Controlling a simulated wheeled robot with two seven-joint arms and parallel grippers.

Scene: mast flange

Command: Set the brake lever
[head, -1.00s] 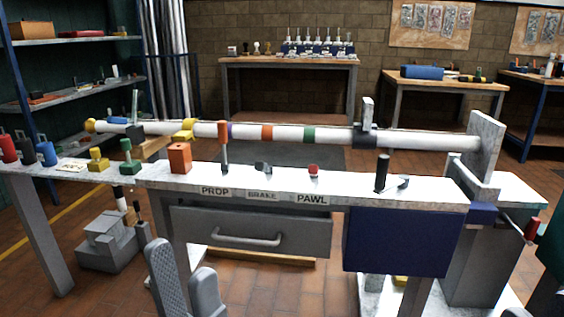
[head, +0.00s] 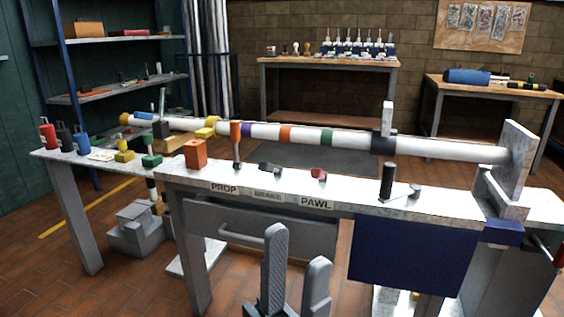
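The BRAKE label (head: 268,195) is on the front edge of the bench, between the PROP label (head: 224,188) and the PAWL label (head: 316,203). Behind it a short dark brake lever (head: 270,168) lies low on the bench top. My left gripper (head: 296,246) stands in front of the bench, below the labels, fingers pointing up. Its two grey fingers are apart with nothing between them, and it is clear of the lever. My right gripper is not in the head view.
An upright orange-handled lever (head: 236,145) stands left of the brake lever, and a red-knobbed one (head: 318,173) right. A black post (head: 387,182) stands farther right. The long white mast (head: 450,149) runs behind. A grey drawer (head: 285,236) is below the bench top.

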